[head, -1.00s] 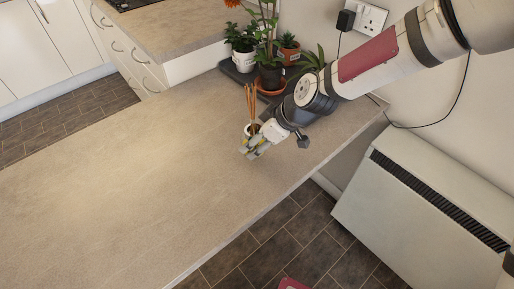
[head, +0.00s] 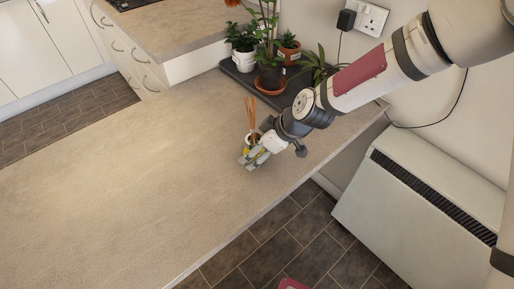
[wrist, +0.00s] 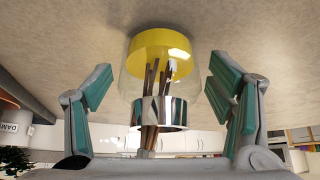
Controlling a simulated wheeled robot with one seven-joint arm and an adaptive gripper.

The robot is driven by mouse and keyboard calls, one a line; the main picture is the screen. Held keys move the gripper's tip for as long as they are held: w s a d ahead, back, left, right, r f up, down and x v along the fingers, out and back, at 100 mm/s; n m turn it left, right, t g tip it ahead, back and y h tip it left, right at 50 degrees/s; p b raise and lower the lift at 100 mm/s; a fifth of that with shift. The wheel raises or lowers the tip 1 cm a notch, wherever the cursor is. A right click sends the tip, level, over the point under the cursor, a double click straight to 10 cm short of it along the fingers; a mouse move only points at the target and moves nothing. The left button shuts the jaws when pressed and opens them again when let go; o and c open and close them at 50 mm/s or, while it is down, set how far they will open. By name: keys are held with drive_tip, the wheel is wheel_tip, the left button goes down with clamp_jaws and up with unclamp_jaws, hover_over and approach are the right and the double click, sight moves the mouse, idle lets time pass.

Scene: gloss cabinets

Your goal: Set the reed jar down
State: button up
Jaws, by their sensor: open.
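The reed jar is a small clear glass jar with yellow contents (wrist: 160,52), a shiny metal collar and several brown reeds. In the head view its reeds (head: 251,112) stand upright above the counter (head: 130,170), near its right edge. In the wrist view the jar's yellow base end is against the counter surface, and it appears to rest there. My gripper (head: 255,158) is low at the counter beside the jar. Its open fingers (wrist: 162,88) are on both sides of the jar, with visible gaps. In the head view the fingers hide much of the jar's body.
Several potted plants (head: 270,75) stand on a dark tray behind the jar, near the wall socket (head: 371,18). A white heater (head: 420,195) is beyond the counter's right edge. The counter left of the jar is clear.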

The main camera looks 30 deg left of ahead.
drive_tip(key=shift+r, duration=0.2)
drive_tip(key=p+v, duration=0.1)
drive_tip(key=v, duration=1.1)
drive_tip(key=shift+d, duration=0.1)
drive_tip(key=s+d+r+m+t+h, duration=0.1)
drive_tip(key=d+r+m+h, duration=0.15)
drive_tip(key=d, duration=0.45)
drive_tip(key=s+d+r+m+h, duration=0.2)
drive_tip(key=d+r+m, duration=0.15)
drive_tip(key=d, duration=0.45)
drive_tip(key=s+d+r+m+t+h, duration=0.1)
drive_tip(key=d+r+m+h, duration=0.1)
drive_tip(key=d+r, duration=0.35)
drive_tip(key=s+d+r+m, duration=0.2)
drive_tip(key=s+d+m, duration=0.3)
drive_tip(key=s+d, duration=0.2)
drive_tip(key=s+d+r+m, duration=0.3)
drive_tip(key=s+d+m, duration=0.2)
drive_tip(key=s+d, duration=0.2)
drive_tip(key=shift+s+r+t, duration=0.2)
drive_tip(key=shift+s+t, duration=0.2)
drive_tip(key=shift+s, duration=0.85)
